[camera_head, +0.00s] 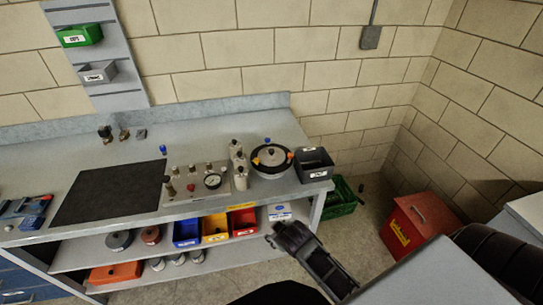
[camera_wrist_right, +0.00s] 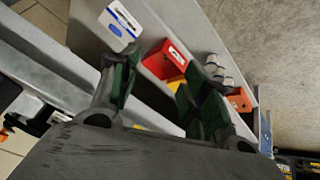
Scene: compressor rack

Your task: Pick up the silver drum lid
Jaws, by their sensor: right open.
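The silver drum lid (camera_head: 268,155) appears as a round silvery top with a black knob, inside the dark rim of a round drum (camera_head: 271,172) at the right end of the bench. Orange pieces sit on the rim. My right gripper (camera_head: 278,235) is in front of the bench edge, below and apart from the drum. In the right wrist view my right gripper (camera_wrist_right: 155,80) has its fingers spread, with nothing held between them. The lid cannot be made out clearly in that view. My left gripper is not in view.
A dark open bin (camera_head: 314,165) stands close right of the drum, and white bottles (camera_head: 239,168) close left. The lower shelf holds coloured bins (camera_head: 214,228). A red box (camera_head: 421,225) stands on the floor at right.

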